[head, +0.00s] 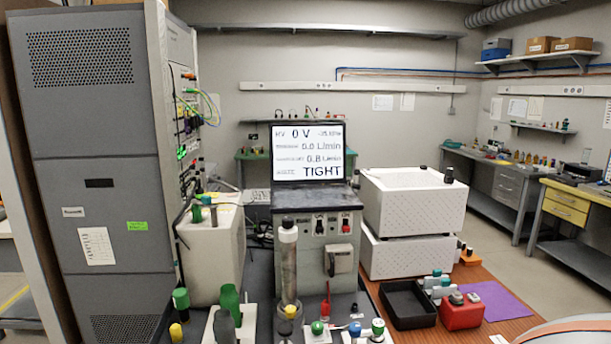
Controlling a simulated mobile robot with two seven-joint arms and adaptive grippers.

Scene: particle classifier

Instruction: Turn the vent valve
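Neither of my grippers shows in the head view. Several small valves or knobs stand at the bottom centre, and I cannot tell which is the vent valve. They include a knob with a green top (317,327), a blue-topped one (355,329) and another green-topped one (378,327). A larger green handle (229,300) stands to their left, with a dark grey handle in front of it. An upright metal and glass column (288,265) stands between them. Behind, a display (308,153) reads 0 V, two L/min lines and TIGHT.
A tall grey rack (95,170) blocks the left side. A white box (212,250) stands beside it. Two stacked white perforated boxes (412,205) stand right of the control cabinet (318,242). A black tray (407,322), a red box (461,316) and a purple mat (508,303) lie at front right.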

